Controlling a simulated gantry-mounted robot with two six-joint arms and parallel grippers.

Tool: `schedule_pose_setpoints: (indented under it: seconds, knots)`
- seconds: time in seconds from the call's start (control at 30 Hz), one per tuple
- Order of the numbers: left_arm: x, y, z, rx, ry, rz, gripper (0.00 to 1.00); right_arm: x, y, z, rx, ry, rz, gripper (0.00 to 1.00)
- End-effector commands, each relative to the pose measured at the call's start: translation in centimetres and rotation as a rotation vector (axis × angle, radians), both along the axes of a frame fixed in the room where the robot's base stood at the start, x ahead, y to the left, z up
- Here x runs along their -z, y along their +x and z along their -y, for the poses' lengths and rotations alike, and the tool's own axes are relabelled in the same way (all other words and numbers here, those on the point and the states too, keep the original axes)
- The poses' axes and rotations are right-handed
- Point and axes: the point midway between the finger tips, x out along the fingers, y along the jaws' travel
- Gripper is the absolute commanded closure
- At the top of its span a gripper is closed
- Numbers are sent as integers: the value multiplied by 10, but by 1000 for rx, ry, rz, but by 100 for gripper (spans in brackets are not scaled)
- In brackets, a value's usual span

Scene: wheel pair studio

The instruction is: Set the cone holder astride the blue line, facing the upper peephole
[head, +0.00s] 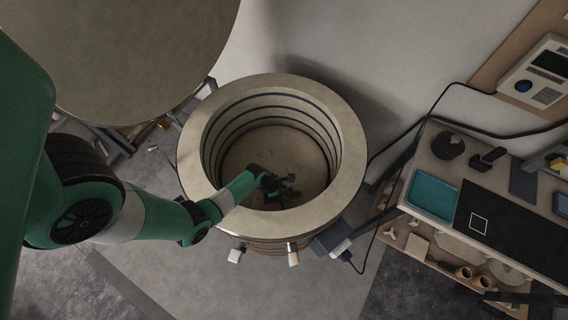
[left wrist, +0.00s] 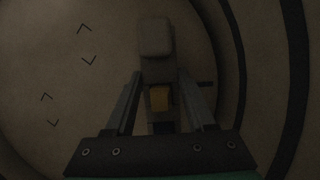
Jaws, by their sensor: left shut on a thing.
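My left arm reaches down into the round kiln (head: 188,150), and my left gripper (head: 291,186) is low inside it. In the left wrist view the fingers (left wrist: 160,90) are shut on a pale block with a yellow-orange part, which I take for the cone holder (left wrist: 155,38). Below it, the kiln floor (left wrist: 60,75) carries thin dark corner marks (left wrist: 86,28). A short dark strip (left wrist: 206,84) shows right of the fingers; I cannot tell whether it is the blue line. I cannot tell whether the holder touches the floor. No peephole is clearly visible. My right gripper is not in view.
The kiln wall curves close on the right in the left wrist view, with dark grooves (left wrist: 238,60). The round lid (head: 150,50) stands open at upper left. A bench (head: 440,165) with a teal tray (head: 432,195) and a black mat (head: 510,225) is at right.

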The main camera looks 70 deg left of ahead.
Motion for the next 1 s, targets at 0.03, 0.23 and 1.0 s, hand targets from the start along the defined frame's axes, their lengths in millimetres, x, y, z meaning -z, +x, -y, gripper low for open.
schedule_pose_setpoints:
  seconds: [0.03,0.23,1.0]
  knots:
    - [10,0,0,0,-1,-1,100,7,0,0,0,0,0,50]
    - [35,0,0,-1,-1,0,100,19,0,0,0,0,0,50]
    - [38,-1,0,-1,-1,-1,15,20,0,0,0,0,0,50]
